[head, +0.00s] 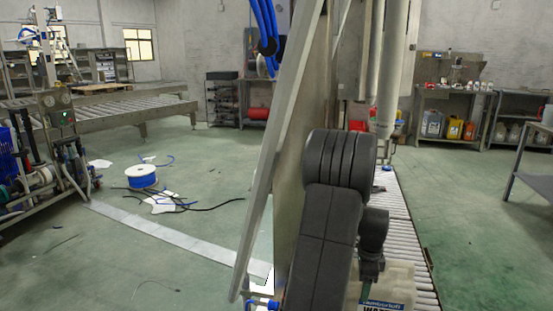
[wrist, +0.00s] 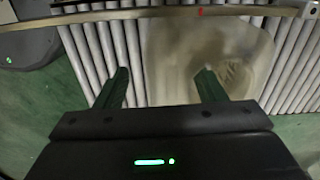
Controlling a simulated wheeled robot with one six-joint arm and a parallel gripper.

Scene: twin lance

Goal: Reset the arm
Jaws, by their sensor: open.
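My gripper (wrist: 160,85) is open in the wrist view, its two green fingers spread apart with nothing held between them. Beyond the fingers is a pale, translucent jug or canister (wrist: 175,50) on the roller conveyor (wrist: 92,50). In the head view my dark arm reaches down over the conveyor (head: 418,270), and the gripper itself is hidden behind it. The pale container with a dark-lettered label (head: 388,303) shows at the bottom, beside the lower arm links. Whether a fingertip touches the container cannot be told.
A tall metal frame post (head: 300,150) stands close to the left of the arm. A blue-and-white cable spool (head: 141,177) and loose cables lie on the left floor. Shelves with canisters (head: 447,118) stand at the back right. The green floor right of the conveyor is clear.

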